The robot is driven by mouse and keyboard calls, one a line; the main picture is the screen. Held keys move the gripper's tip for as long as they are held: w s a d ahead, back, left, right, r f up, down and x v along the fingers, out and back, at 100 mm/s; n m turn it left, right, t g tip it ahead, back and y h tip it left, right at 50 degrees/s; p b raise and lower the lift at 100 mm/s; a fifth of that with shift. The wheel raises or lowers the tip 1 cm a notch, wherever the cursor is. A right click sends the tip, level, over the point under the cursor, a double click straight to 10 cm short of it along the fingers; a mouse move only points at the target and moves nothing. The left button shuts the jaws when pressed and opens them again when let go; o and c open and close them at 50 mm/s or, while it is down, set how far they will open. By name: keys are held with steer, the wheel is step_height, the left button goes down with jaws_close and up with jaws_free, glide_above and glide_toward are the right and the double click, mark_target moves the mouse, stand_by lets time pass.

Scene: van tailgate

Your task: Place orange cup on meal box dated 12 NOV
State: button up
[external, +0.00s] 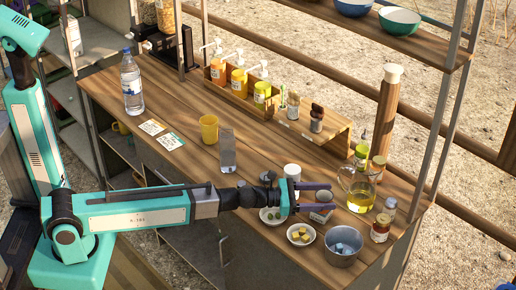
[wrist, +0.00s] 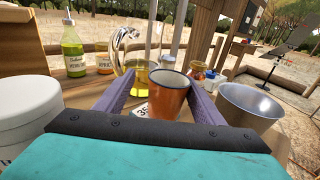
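My gripper (wrist: 160,80) is open, its two purple fingers spread apart. In the wrist view an orange-brown cup (wrist: 168,98) stands upright between or just beyond the fingertips, close to the right finger; a gap shows on its left. A white label with dark digits shows at its lower left. In the external view my gripper (external: 318,197) is low over the front right of the counter, by a small labelled vessel (external: 321,214). A yellow-orange cup (external: 208,129) stands farther left on the counter. I cannot make out a meal box or a 12 NOV date.
A metal pot (external: 342,246), also in the wrist view (wrist: 250,104), stands right of my gripper. A glass jug (external: 359,192) with yellow liquid stands behind. A white tub (wrist: 26,112) is close on the left. Two small bowls (external: 301,234) sit in front.

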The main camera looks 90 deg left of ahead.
steer(key=shift+r, duration=0.15)
steer(key=s, duration=0.1)
steer(key=s+p, duration=0.1)
steer(key=s, duration=0.3)
steer(key=shift+s+d+r+p, duration=0.2)
steer(key=shift+d+r+p, duration=0.1)
steer(key=shift+p, duration=0.1)
steer(key=shift+p, duration=0.3)
steer(key=s+p, duration=0.1)
steer(key=p, duration=0.4)
steer(key=shift+s+p, duration=0.35)
steer(key=shift+s+f+p, duration=0.15)
steer(key=shift+s+p, duration=0.05)
steer(key=shift+p, duration=0.3)
stand_by(0.6)
